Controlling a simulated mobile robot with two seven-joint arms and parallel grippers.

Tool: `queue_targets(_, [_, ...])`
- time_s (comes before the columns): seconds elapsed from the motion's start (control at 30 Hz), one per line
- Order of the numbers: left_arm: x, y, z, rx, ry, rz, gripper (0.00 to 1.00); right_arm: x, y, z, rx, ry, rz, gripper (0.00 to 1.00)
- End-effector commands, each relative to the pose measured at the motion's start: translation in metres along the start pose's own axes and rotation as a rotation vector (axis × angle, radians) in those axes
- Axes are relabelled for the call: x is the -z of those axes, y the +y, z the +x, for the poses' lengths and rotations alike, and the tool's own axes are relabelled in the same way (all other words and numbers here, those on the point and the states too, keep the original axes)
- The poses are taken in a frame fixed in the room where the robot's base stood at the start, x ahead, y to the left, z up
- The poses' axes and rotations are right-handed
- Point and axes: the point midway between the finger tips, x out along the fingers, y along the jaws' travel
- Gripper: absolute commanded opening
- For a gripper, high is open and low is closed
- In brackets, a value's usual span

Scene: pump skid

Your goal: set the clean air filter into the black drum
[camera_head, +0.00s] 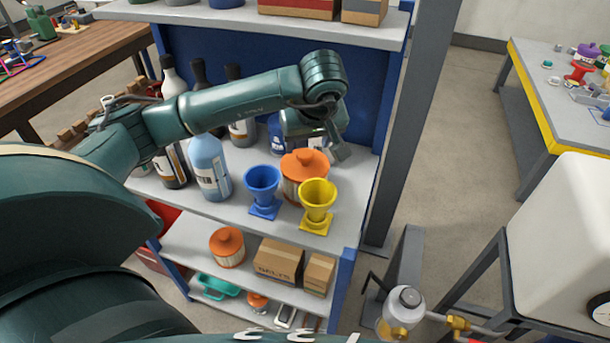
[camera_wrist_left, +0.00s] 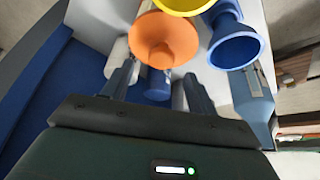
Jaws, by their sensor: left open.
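An orange-capped air filter (camera_head: 305,164) stands on the middle shelf, behind a blue funnel and a yellow funnel. Its orange cap (camera_wrist_left: 163,42) shows in the left wrist view, just past the fingertips and roughly between them. A second orange-capped filter (camera_head: 228,250) stands on the lower shelf. I cannot tell from their looks which one is clean. My left gripper (camera_head: 334,150) is open and empty, close behind the upper filter; its two fingers (camera_wrist_left: 159,78) are spread in the wrist view. I see no black drum. My right gripper is out of view.
The blue funnel (camera_head: 263,190) and yellow funnel (camera_head: 317,204) stand at the shelf's front. A light blue bottle (camera_head: 209,168) and darker bottles stand left. A blue container (camera_wrist_left: 158,84) is behind the filter. Boxes (camera_head: 279,260) sit below. A grey post (camera_head: 412,110) bounds the rack's right side.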

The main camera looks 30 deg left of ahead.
Motion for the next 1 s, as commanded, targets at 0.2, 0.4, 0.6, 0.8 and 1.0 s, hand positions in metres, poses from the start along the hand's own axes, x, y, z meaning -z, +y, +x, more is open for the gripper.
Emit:
queue_targets(0.2, [-0.002,-0.002,0.033,0.004,-0.002,0.000,0.58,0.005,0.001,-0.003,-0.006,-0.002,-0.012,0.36])
queue_targets(0.4, [-0.002,-0.002,0.043,0.001,-0.001,0.002,0.58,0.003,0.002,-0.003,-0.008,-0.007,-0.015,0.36])
queue_targets(0.6, [-0.002,-0.002,0.042,0.000,0.000,0.002,0.53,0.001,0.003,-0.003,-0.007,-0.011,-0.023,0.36])
queue_targets(0.8, [-0.002,-0.002,0.042,0.001,-0.001,0.002,0.37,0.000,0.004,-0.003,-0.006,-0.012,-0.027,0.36])
queue_targets(1.0, [-0.002,-0.002,0.042,0.001,-0.001,0.002,0.21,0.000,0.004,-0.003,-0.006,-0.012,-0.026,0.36])
